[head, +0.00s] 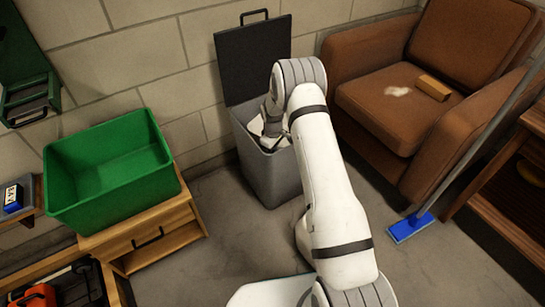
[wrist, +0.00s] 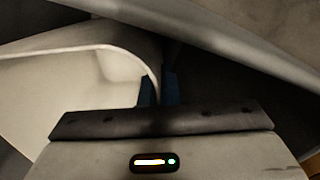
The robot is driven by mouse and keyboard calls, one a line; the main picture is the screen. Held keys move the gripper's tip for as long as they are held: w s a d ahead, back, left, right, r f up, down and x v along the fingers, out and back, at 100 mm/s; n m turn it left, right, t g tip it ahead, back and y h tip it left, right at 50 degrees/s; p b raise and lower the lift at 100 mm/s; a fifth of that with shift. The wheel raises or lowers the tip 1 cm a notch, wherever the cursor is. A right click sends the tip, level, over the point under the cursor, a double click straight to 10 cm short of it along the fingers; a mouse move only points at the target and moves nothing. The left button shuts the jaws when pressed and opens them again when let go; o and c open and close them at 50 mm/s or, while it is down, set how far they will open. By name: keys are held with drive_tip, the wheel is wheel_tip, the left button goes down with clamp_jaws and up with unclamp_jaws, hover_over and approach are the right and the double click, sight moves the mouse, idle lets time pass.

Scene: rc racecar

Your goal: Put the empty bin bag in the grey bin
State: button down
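The grey bin (head: 268,178) stands on the floor against the wall with its dark lid (head: 252,58) raised. A white, open-mouthed thing, which looks like the empty bin bag (head: 256,126), shows inside the bin's mouth. In the wrist view the bag (wrist: 75,85) is a pale curved shell at left, its rim running in between my fingers. My gripper (wrist: 159,90) has its blue fingertips close together on that rim. In the head view my gripper is down at the bin's mouth, largely hidden by my wrist. The bag's lower part is hidden.
A green crate (head: 108,178) sits on a wooden drawer cabinet (head: 150,238) left of the bin. A brown armchair (head: 405,90) stands close at right, with a blue-headed broom (head: 410,227) beside it. Bare floor (head: 225,250) lies in front.

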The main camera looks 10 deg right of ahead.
drive_tip(key=shift+f, duration=1.45)
drive_tip(key=shift+f+b, duration=0.65)
drive_tip(key=shift+b, duration=0.1)
drive_tip(key=c, duration=1.7)
unclamp_jaws()
